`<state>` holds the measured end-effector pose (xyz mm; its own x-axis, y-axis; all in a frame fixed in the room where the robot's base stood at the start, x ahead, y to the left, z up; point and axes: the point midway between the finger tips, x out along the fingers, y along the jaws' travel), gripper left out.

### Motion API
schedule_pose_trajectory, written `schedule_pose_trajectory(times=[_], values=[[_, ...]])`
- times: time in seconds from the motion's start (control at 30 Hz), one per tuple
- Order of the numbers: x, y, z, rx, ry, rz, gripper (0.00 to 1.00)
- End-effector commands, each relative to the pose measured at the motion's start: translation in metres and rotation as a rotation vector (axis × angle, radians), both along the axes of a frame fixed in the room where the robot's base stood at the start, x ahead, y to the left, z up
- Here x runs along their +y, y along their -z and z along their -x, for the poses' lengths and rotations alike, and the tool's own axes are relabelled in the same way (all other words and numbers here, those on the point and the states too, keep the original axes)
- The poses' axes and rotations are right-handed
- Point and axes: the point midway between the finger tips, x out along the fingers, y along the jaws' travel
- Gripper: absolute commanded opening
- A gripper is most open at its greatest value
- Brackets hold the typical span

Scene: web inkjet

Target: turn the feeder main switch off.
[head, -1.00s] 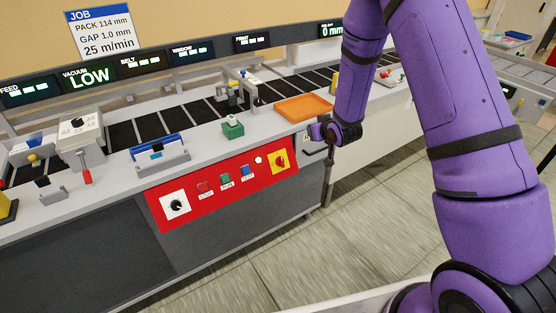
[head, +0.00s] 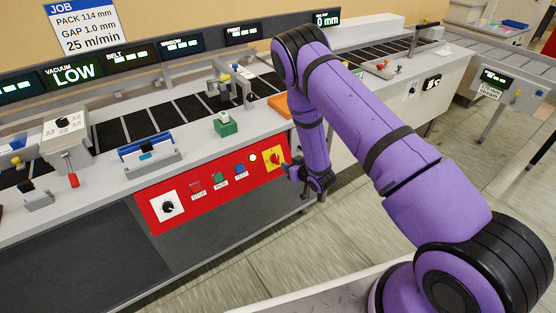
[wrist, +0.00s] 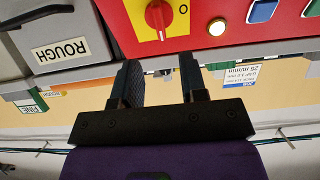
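The feeder main switch (head: 275,158) is a red rotary knob on a yellow plate at the right end of the red control panel. In the wrist view the red knob (wrist: 159,17) is at the top, its grip running nearly up and down the picture, with an "O" mark on the plate to its right. My gripper (head: 286,168) is at the panel's right end, close in front of the switch. In the wrist view my gripper (wrist: 161,72) is open, its two dark fingers apart, empty and pointing toward the knob. I cannot tell any contact.
The red panel (head: 155,190) also carries a black rotary knob (head: 168,207), red, green and blue buttons, and a lit lamp (head: 253,157). On the counter above stand a green block (head: 225,125) and an orange tray (head: 281,106). The floor in front is free.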

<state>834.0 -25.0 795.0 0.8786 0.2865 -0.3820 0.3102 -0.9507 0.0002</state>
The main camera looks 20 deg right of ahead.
Motion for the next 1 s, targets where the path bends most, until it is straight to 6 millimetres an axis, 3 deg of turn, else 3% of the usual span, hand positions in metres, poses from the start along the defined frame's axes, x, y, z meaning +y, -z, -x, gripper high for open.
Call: schedule_pose_trajectory(times=[0.4,0.6,0.9,0.93,1.0], values=[[0.02,0.026,-0.061,-0.001,-0.001,0.0,0.39],[0.024,0.032,-0.074,0.001,0.001,0.0,0.39],[0.025,0.033,-0.076,0.001,0.001,0.0,0.39],[0.025,0.033,-0.076,0.001,0.001,0.0,0.37],[0.025,0.033,-0.076,0.001,0.001,0.0,0.21]])
